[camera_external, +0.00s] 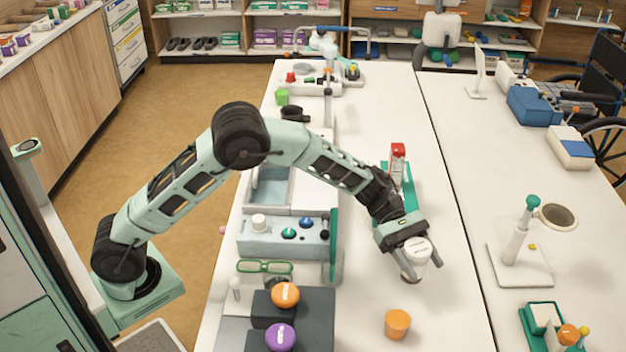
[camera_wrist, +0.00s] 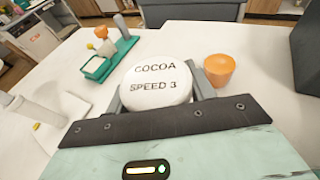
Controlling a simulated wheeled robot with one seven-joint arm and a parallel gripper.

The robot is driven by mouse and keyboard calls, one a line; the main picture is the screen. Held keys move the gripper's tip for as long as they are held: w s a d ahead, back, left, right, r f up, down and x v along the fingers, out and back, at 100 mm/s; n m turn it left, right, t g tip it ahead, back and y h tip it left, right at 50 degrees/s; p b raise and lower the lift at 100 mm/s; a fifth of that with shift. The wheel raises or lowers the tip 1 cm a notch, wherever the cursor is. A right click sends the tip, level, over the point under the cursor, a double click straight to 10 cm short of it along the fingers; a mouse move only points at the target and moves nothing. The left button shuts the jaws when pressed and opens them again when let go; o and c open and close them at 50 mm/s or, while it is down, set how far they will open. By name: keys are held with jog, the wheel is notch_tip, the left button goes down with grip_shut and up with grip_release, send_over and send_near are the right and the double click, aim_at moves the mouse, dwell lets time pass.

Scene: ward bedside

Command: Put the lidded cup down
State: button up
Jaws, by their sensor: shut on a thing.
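The lidded cup (camera_external: 415,252) has a white lid with dark lettering. In the wrist view its lid (camera_wrist: 157,83) reads "COCOA SPEED 3". My gripper (camera_external: 418,270) is shut on the cup, with one finger on each side of it. The cup's body is mostly hidden under the lid in the wrist view.
An orange cup (camera_external: 397,323) stands close by on the table, also in the wrist view (camera_wrist: 219,69). A teal stand with a red-topped item (camera_external: 398,150) is behind my gripper. Orange (camera_external: 285,294) and purple (camera_external: 280,337) lids sit on dark blocks at front left.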

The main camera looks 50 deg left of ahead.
aim_at(421, 276)
jog(key=shift+f, duration=1.6)
jog(key=shift+f, duration=0.2)
jog(key=o, duration=1.2)
jog(key=shift+r, duration=0.1)
jog(key=shift+a+r, duration=0.1)
jog(key=shift+a, duration=0.05)
jog(key=v, duration=1.1)
jog(key=shift+a, duration=0.3)
jog(key=shift+w+r, duration=0.1)
